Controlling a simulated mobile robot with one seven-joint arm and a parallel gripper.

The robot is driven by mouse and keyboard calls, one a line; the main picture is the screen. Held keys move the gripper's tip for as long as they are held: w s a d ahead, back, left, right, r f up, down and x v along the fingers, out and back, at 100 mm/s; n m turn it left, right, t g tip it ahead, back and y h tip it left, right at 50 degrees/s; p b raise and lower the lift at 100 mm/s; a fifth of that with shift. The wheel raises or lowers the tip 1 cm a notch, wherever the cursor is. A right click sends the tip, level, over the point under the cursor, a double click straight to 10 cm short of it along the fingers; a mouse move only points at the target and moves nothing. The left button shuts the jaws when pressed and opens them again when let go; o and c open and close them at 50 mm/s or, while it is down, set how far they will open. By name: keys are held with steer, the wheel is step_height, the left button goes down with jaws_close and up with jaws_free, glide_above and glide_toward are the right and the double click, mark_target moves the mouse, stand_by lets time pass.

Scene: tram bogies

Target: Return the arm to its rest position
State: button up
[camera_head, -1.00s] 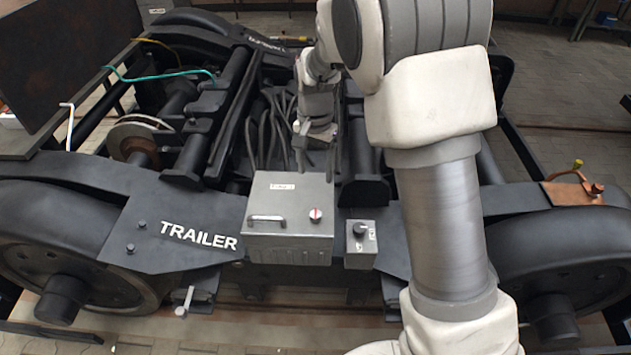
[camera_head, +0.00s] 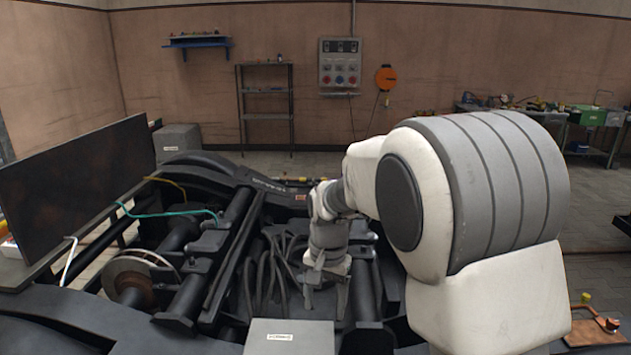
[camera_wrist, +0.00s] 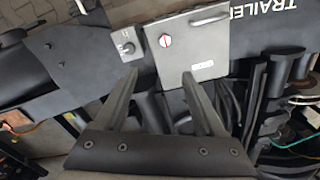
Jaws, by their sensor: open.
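My arm rises in the right half of the head view and bends over the black bogie. My gripper (camera_head: 325,296) points down above the cables in the bogie's middle, behind the grey box (camera_head: 290,338). In the wrist view my gripper (camera_wrist: 160,80) has its two fingers apart, with nothing between them. Beyond the fingertips are the grey box with a handle and red-marked knob (camera_wrist: 200,45) and a small grey switch box (camera_wrist: 127,45). The switch box is not visible in the head view.
The black bogie frame (camera_head: 90,325) fills the foreground, with dark cables (camera_head: 265,275) in its middle. A dark upright panel (camera_head: 75,185) stands at left. A copper-coloured part (camera_head: 590,335) lies at lower right. A shelf rack (camera_head: 265,105) and workbench (camera_head: 590,140) are by the back wall.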

steer(key=s+d+r+n+t+p, duration=0.2)
steer(key=s+d+r+p, duration=0.2)
steer(key=s+r, duration=0.7)
steer(key=s+d+r+n+t+p, duration=0.2)
steer(key=s+d+r+p, duration=0.3)
steer(key=s+d+r, duration=0.3)
steer(key=s+r+t, duration=0.1)
steer(key=s+r, duration=0.2)
steer(key=s, duration=0.1)
steer(key=shift+r+n, duration=0.3)
steer(key=shift+s+d, duration=0.1)
